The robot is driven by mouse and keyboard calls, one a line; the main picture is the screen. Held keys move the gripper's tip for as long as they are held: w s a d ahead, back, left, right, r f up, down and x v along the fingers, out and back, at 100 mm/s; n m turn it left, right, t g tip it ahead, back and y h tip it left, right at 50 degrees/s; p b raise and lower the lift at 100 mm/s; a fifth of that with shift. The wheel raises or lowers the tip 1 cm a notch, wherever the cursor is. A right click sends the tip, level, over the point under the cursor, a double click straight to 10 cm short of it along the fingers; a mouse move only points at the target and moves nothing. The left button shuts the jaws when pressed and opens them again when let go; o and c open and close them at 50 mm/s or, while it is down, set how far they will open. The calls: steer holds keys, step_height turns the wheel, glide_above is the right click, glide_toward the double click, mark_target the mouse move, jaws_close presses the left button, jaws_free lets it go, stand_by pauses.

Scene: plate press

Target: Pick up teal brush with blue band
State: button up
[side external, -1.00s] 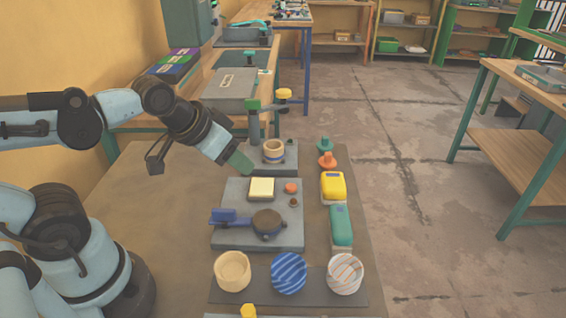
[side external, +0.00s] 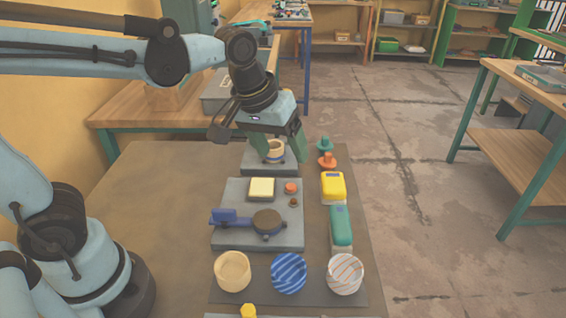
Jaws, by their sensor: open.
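The teal brush (side external: 341,227) lies on the right side of the work table, lengthwise toward the camera, with pale bristles at its near end. A small darker band shows near its far end. A yellow brush (side external: 333,186) with a dark band lies just behind it. My gripper (side external: 282,160) is open and points down over the back of the table, above the grey stand with a tan ring. It is behind and to the left of the teal brush, well apart from it. Its two green fingers are spread and hold nothing.
A grey plate press (side external: 230,240) with a blue handle stands left of the brush. A tan bowl (side external: 232,272), a blue striped bowl (side external: 289,273) and a white striped bowl (side external: 345,274) sit in front. Orange (side external: 327,160) and teal (side external: 324,144) knobbed pieces stand behind the yellow brush.

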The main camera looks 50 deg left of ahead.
steer(key=w+d+n+g, duration=0.2)
steer(key=w+d, duration=0.2)
steer(key=d, duration=0.2)
steer(key=n+g, duration=0.2)
steer(key=n, duration=0.1)
glide_above(342, 219)
step_height(342, 219, down, 4)
steer(key=shift+w+d+f+y, duration=0.1)
steer(key=shift+d+f+y, duration=0.15)
steer(key=shift+f, duration=0.2)
step_height(342, 219, down, 6)
steer(key=shift+a+r, duration=0.1)
steer(key=shift+r, duration=0.15)
steer(key=shift+s+a+f, duration=0.1)
steer(key=shift+f, duration=1.3)
steer(key=shift+s+a+f, duration=0.1)
steer(key=shift+f, duration=1.3)
steer(key=c, duration=1.1)
steer(key=shift+r, duration=0.15)
